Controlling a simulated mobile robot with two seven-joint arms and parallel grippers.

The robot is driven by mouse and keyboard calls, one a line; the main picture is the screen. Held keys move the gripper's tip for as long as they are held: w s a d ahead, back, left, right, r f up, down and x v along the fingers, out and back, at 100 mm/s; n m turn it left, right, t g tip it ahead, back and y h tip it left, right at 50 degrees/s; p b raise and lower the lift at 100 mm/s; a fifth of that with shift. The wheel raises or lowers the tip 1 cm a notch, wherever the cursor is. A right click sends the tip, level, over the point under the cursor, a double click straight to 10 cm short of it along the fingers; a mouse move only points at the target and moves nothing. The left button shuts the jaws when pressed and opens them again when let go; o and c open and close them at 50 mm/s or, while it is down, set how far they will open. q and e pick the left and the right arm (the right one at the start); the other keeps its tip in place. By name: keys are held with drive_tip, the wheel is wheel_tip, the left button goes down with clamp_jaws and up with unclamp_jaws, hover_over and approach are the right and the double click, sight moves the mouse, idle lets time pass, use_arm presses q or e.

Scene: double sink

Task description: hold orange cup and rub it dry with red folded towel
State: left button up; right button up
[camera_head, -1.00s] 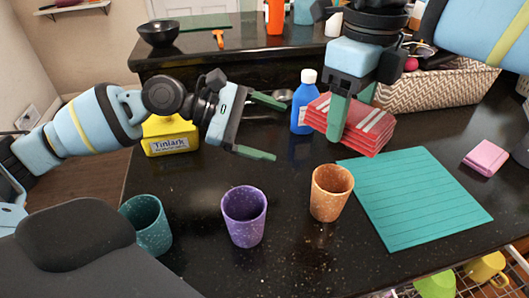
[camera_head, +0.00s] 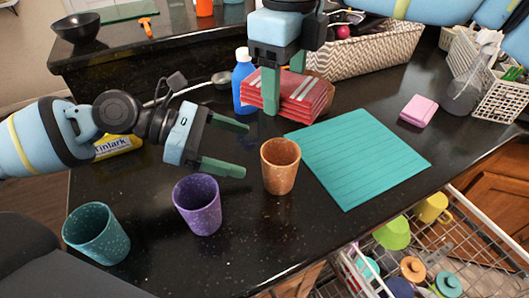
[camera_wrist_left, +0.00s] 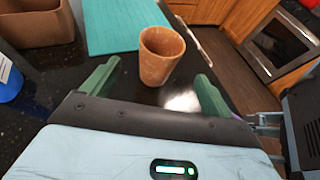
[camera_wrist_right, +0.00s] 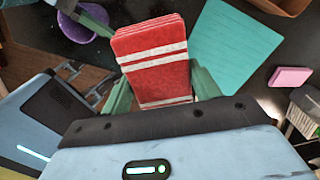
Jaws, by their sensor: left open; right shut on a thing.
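The orange cup (camera_head: 280,167) stands upright on the black counter, just left of the teal mat. It also shows in the left wrist view (camera_wrist_left: 160,55), ahead of and between the open fingers. My left gripper (camera_head: 235,148) is open and empty, a short way left of the orange cup, not touching it. My right gripper (camera_head: 284,92) is shut on the red folded towel (camera_head: 302,98), which has white stripes. The towel fills the space between the fingers in the right wrist view (camera_wrist_right: 152,60).
A purple cup (camera_head: 197,205) and a teal cup (camera_head: 96,234) stand left of the orange cup. A teal mat (camera_head: 357,155) lies to its right. A blue bottle (camera_head: 243,82), a woven basket (camera_head: 365,50) and a pink sponge (camera_head: 419,110) are further back. An open dish rack (camera_head: 450,240) is below the front edge.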

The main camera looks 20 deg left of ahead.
sight(272, 158)
use_arm(q)
drive_tip(key=x, duration=0.8)
drive_tip(key=shift+a, duration=0.1)
drive_tip(key=c, duration=1.1)
drive_tip(key=shift+c, duration=0.2)
